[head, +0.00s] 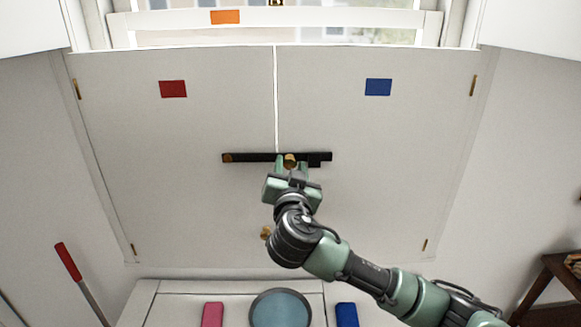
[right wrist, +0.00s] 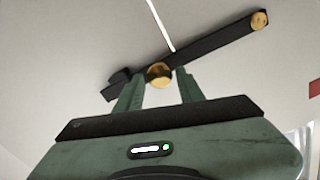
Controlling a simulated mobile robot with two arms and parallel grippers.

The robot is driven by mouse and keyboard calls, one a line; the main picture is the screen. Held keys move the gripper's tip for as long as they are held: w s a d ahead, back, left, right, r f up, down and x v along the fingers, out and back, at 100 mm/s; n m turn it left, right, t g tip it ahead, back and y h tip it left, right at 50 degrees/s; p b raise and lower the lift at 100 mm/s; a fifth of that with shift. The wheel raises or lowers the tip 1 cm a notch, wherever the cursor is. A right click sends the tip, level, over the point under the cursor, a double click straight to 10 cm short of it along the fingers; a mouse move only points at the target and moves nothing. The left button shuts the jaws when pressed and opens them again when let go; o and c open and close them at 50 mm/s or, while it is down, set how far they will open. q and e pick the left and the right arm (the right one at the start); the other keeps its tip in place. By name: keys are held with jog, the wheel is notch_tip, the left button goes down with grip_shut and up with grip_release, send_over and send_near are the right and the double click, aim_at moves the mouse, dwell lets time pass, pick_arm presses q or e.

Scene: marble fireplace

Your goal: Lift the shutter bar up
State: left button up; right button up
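The black shutter bar (head: 250,157) lies level across the seam between two closed white shutter panels. A brass disc marks its left end, and its right end sits at a small black bracket (head: 314,164). A brass knob (right wrist: 159,74) sticks out from the bar. My right gripper (head: 291,166) is at the bar, its fingers on either side of the knob. In the right wrist view the fingers (right wrist: 158,80) stand apart, with a small gap on each side of the knob. The bar (right wrist: 210,44) runs slanted there. My left gripper is not in view.
The left panel (head: 150,140) has a red patch, the right panel (head: 400,140) a blue one. A second brass knob (head: 266,232) is lower down. Below are a pink block (head: 212,314), a round blue-grey item (head: 280,309) and a blue block (head: 347,314). A red-handled rod (head: 68,262) leans left.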

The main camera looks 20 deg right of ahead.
grip_shut()
dwell(1.2)
